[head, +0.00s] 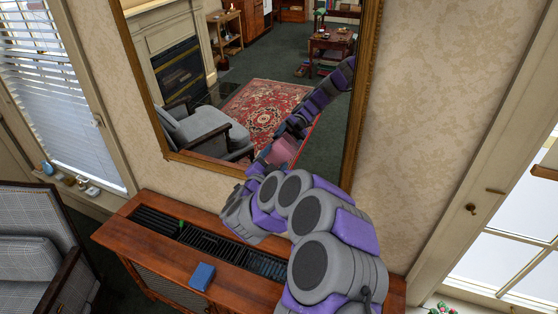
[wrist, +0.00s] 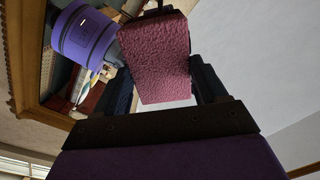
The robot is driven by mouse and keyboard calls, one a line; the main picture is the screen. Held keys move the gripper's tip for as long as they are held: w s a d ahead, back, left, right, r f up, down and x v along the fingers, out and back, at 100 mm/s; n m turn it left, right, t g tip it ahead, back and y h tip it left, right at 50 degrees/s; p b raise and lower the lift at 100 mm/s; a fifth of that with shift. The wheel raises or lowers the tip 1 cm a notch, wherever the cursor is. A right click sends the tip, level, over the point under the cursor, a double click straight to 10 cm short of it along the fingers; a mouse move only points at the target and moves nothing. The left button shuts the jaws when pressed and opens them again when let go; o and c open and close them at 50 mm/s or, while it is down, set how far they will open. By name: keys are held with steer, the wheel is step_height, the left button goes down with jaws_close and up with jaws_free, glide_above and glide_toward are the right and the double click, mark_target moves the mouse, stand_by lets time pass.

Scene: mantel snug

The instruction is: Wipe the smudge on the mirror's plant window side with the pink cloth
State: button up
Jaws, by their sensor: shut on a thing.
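The mirror (head: 225,70) hangs in a gilt frame and reflects the room and my arm. In the wrist view, my gripper (wrist: 165,85) is shut on the pink cloth (wrist: 155,60), a thick textured block between dark fingers. The mirror's gilt frame (wrist: 55,118) and a purple-grey arm part show at left there. In the head view, my arm covers the mirror's lower right corner, and the gripper is mostly hidden behind it. A pink patch shows just above; I cannot tell if it is the cloth or its reflection. I cannot make out a smudge. Contact with the glass is unclear.
A wooden cabinet (head: 150,262) with dark grilles stands below the mirror, bearing a blue box (head: 202,276) and a small green item (head: 181,226). A plaid chair (head: 35,245) is at left, by a blinded window (head: 55,95). A red-flowered plant (head: 440,307) sits by the right window (head: 500,265).

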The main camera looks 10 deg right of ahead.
steer(key=shift+w+a, duration=0.5)
steer(key=shift+a, duration=0.1)
steer(key=shift+s, duration=0.1)
steer(key=shift+v, duration=1.4)
steer(key=v, duration=0.3)
